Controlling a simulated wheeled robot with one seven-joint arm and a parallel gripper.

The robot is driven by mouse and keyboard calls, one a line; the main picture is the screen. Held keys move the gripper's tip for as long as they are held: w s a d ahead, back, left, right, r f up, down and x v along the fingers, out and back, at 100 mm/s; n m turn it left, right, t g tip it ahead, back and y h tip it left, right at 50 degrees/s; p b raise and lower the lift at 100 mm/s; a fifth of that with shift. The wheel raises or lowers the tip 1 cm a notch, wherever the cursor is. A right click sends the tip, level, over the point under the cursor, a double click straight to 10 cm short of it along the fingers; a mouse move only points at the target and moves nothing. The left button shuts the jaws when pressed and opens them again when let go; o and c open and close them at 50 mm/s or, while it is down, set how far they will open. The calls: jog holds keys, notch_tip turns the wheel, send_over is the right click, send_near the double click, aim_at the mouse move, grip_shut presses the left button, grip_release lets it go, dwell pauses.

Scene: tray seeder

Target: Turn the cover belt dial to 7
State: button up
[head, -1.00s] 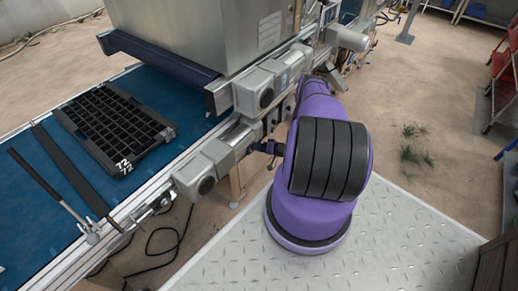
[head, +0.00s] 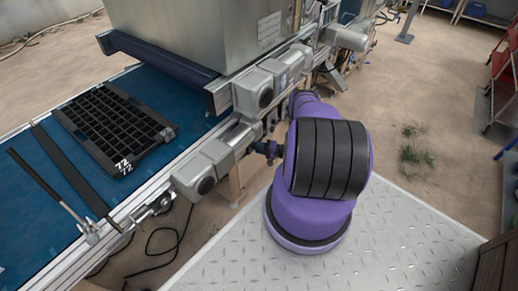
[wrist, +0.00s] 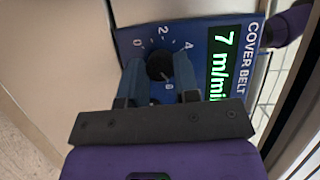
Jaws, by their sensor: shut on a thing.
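The black round cover belt dial (wrist: 158,68) sits on a blue panel (wrist: 196,40) in the wrist view, with the scale figures 0, 2 and 4 legible around it. My gripper (wrist: 159,77) is shut on the dial, one finger on each side of it. The panel carries the words COVER BELT, and its lit green display (wrist: 220,65) reads 7 m/min. The lower part of the scale is partly hidden by my fingers, and I cannot make out the dial's pointer. In the head view my purple arm hides the gripper and dial.
A black seed tray (head: 117,128) marked 72 lies on the blue conveyor belt (head: 50,205) at left. A steel machine housing (head: 200,35) stands over the belt. Grey motor boxes (head: 205,170) line its near side. The floor at right (head: 430,110) is mostly clear.

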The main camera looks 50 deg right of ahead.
dwell(0.3)
jog(key=o, duration=0.9)
jog(key=shift+s, duration=0.1)
jog(key=v, duration=1)
jog(key=shift+s+d, duration=0.2)
jog(key=shift+s, duration=0.1)
